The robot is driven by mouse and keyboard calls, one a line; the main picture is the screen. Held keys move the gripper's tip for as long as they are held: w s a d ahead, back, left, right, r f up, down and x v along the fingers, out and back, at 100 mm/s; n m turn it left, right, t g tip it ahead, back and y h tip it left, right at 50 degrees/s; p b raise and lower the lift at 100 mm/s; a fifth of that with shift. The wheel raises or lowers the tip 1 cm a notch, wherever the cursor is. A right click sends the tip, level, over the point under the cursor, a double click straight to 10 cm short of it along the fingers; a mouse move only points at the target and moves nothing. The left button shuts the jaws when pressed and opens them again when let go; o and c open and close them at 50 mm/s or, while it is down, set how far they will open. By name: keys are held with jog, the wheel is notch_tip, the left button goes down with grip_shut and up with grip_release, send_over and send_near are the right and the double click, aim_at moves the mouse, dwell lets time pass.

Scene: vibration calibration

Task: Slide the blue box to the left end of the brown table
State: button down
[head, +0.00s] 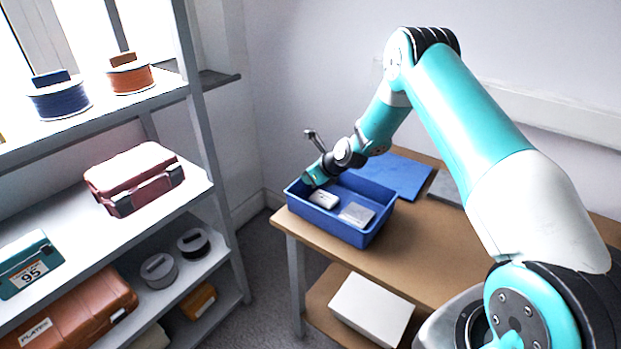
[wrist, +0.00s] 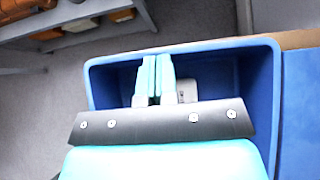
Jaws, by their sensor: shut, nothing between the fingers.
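The blue box (head: 341,226) is an open tray at the left end of the brown table (head: 428,253) in the head view. A small white item (head: 324,199) and a flat grey-white item (head: 357,214) lie in it. My gripper (head: 310,181) reaches down at the box's back left part, with its fingertips near the left wall. In the wrist view my gripper (wrist: 153,80) is shut and empty, its teal fingers side by side over the box (wrist: 208,47). Whether the fingers touch the wall or floor cannot be told. The gripper body hides much of the interior.
A blue mat (head: 398,177) lies behind the box on the table. A white box (head: 371,308) sits on the lower shelf. A grey shelf unit (head: 222,215) with spools and cases stands left, across a floor gap.

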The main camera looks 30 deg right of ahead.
jog(key=shift+d, duration=0.15)
jog(key=shift+s+d, duration=0.15)
jog(key=shift+s, duration=0.1)
jog(key=s+d, duration=0.1)
jog(key=s, duration=0.1)
jog(key=s+d+r, duration=0.1)
jog(key=s, duration=0.1)
jog(key=shift+d, duration=0.2)
jog(key=b+v, duration=0.1)
jog(key=v, duration=0.7)
jog(key=s+a+r+n+g+y, duration=0.1)
jog(key=s+a+r+n+g, duration=0.1)
jog(key=s+a+r+n, duration=0.55)
jog(key=s+a+r+n+g+y, duration=0.15)
jog(key=s+a+r+n, duration=0.25)
jog(key=a+r+n, duration=0.45)
jog(key=s+a+r+n+g+h, duration=0.1)
jog(key=s+a+r+n+g, duration=0.1)
jog(key=s+n, duration=0.8)
jog(key=s+a+r+n+g+h, duration=0.1)
jog(key=s+a+n, duration=0.3)
jog(key=s+n, duration=0.7)
jog(key=shift+s+a+r+g, duration=0.15)
jog(key=shift+s+r+g, duration=0.25)
jog(key=shift+r+g, duration=0.3)
jog(key=shift+h, duration=0.25)
